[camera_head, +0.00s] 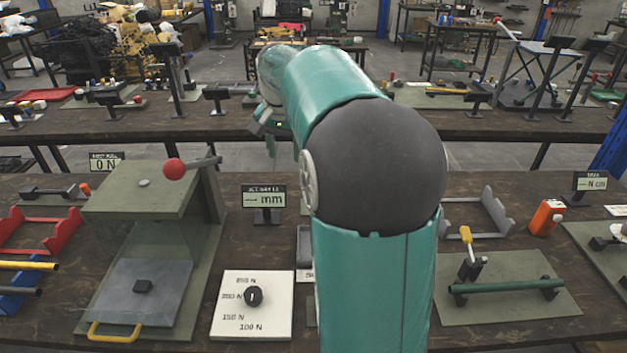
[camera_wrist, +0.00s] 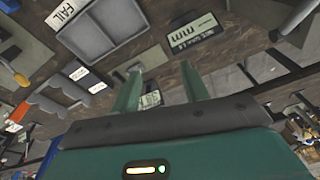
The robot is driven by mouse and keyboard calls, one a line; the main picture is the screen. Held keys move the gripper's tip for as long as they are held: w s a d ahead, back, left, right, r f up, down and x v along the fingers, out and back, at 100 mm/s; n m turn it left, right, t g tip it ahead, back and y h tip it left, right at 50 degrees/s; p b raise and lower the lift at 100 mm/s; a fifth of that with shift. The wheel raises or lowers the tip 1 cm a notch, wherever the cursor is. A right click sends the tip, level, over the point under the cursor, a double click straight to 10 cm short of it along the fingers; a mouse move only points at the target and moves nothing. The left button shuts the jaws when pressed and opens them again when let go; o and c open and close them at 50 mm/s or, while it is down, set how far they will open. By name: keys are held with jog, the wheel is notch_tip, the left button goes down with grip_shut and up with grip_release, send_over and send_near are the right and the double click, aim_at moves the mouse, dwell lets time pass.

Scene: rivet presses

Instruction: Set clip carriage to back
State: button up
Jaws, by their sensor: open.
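I cannot clearly pick out the clip carriage in either view. My green arm hides the middle of the bench in the head view. My gripper (camera_wrist: 161,88) is open in the wrist view, its two green fingers apart with nothing held between them. It also shows in part beyond my arm in the head view (camera_head: 269,130), raised above the bench. A small dark sign (camera_wrist: 150,99) shows beyond, between the fingers.
The press (camera_head: 135,215) with a red knob stands left. A white dial plate (camera_head: 252,322) and mm display (camera_head: 264,197) lie left of my arm. The display also shows in the wrist view (camera_wrist: 190,33), near a grey tray (camera_wrist: 137,31). A clamp fixture (camera_head: 515,300) stands right.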

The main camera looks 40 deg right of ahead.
jog(key=w+d+f+m+g+y, duration=0.1)
jog(key=d+f+m, duration=0.3)
jog(key=d, duration=0.6)
jog(key=d+f+m+g, duration=0.1)
jog(key=d+f+m, duration=0.1)
jog(key=d+f, duration=0.6)
jog(key=f, duration=0.3)
jog(key=d+f, duration=0.1)
jog(key=f, duration=0.7)
jog(key=shift+d+f, duration=0.1)
jog(key=shift+d, duration=0.15)
grip_shut()
